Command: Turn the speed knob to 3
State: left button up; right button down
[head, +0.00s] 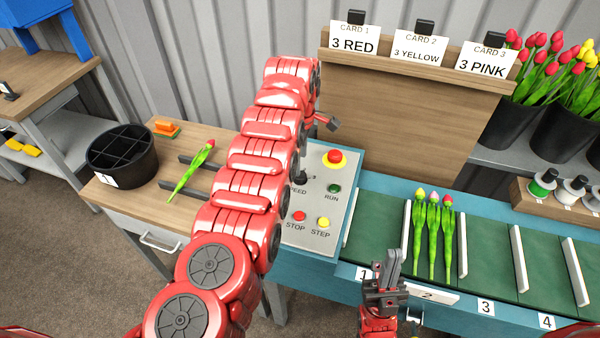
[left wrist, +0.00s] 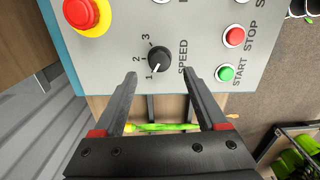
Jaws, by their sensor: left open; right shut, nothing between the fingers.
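The black speed knob (left wrist: 159,58) sits on the grey control panel (left wrist: 205,50), with the numbers 1, 2 and 3 around it. Its white mark appears to point toward the 1. My left gripper (left wrist: 160,77) is open, its two fingertips apart to either side just short of the knob, not closed on it. In the head view my red left arm covers part of the panel, and the knob (head: 300,177) shows beside it. My right gripper (head: 390,262) is shut and empty in front of the conveyor, below the tulips.
A red emergency button on a yellow base (head: 334,157) and the RUN, STOP and STEP buttons share the panel. Three tulips (head: 433,230) lie in a conveyor slot. A single tulip (head: 192,170) lies on the wooden table near a black divided bin (head: 122,155).

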aim_at(300, 177)
pick_arm(q)
notch_tip(300, 177, down, 5)
jog(key=shift+f, duration=0.15)
grip_shut()
dwell(0.4)
